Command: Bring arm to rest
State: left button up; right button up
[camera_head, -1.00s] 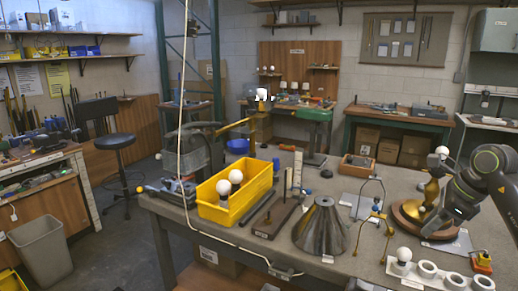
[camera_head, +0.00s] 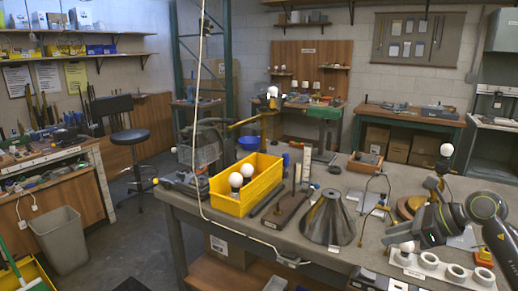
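My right arm comes in from the right edge. Its gripper (camera_head: 401,232) hangs over the right part of the workbench, just above a white bulb (camera_head: 407,247) in the white holder. The fingertips are small and partly merged with the background, so I cannot tell whether they are open or shut. Behind the arm stands a brass lamp body with a white bulb (camera_head: 446,150) on top; its round wooden base (camera_head: 405,207) is partly hidden by the gripper. A grey cone shade (camera_head: 328,220) stands to the left. My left gripper is not in view.
A yellow bin (camera_head: 233,205) with two white bulbs sits on the workbench (camera_head: 300,257). A wire frame (camera_head: 371,190) stands near the arm. The white holder (camera_head: 428,262) with round sockets is at the front right. A cord hangs at the bench's left.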

jog(key=s+a+r+m+t+y, duration=0.3)
jog(key=a+m+t+y, duration=0.4)
jog(key=a+m+t, duration=0.15)
jog(key=s+d+f+m+t+h, duration=0.1)
jog(key=s+d+f+m+h, duration=0.5)
jog(key=m+h, duration=0.65)
jog(key=s+d+f+m+t+h, duration=0.25)
jog(key=d+f+m+h, duration=0.5)
jog(key=m, duration=1.05)
jog(key=s+a+f+m+g+y, duration=0.2)
jog(key=s+a+f+m+g, duration=0.2)
jog(key=s+f+g, duration=0.6)
jog(key=s+a+f+m+g+y, duration=0.1)
jog(key=s+a+f+m+g, duration=0.4)
jog(key=s, duration=0.9)
jog(key=s+d+f+n, duration=0.1)
jog(key=d+f, duration=0.1)
jog(key=f, duration=1.2)
jog(key=d+f, duration=0.2)
jog(key=f, duration=1.1)
jog(key=s+a+f+g+y, duration=0.1)
jog(key=s+f, duration=1.3)
jog(key=shift+s+a+f+g, duration=0.25)
jog(key=shift+a+f+g, duration=0.05)
jog(key=shift+a, duration=0.05)
